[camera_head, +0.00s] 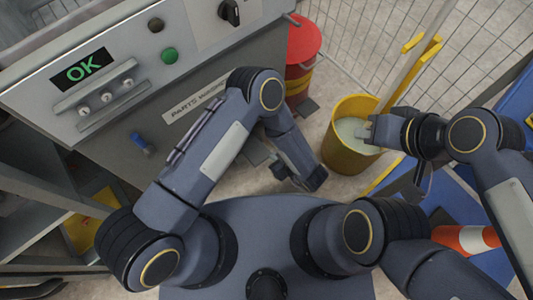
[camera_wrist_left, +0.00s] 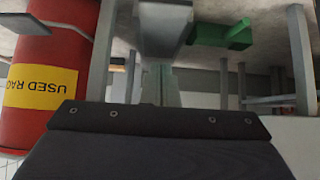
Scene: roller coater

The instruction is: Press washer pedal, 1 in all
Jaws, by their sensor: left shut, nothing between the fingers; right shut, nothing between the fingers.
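The parts washer (camera_head: 190,100) is a grey cabinet with a lit green "OK" display (camera_head: 82,68). A grey plate that looks like its pedal (camera_head: 256,152) shows low at its front, partly hidden by my left arm. A grey plate (camera_wrist_left: 163,24), perhaps the same pedal, is just beyond the fingertips in the left wrist view. My left gripper (camera_head: 281,171) points down near the floor beside the pedal, shut and empty; its fingers (camera_wrist_left: 160,84) are together. I cannot tell if it touches the plate. My right gripper (camera_head: 368,128) is shut and empty over the yellow bucket.
A red used-rags can (camera_head: 303,62) with a dark foot plate (camera_head: 308,107) stands right of the washer. The yellow bucket (camera_head: 345,153) holds a mop handle (camera_head: 418,52). An orange-white cone (camera_head: 465,238) lies at right. A green piece (camera_wrist_left: 222,35) shows in the wrist view.

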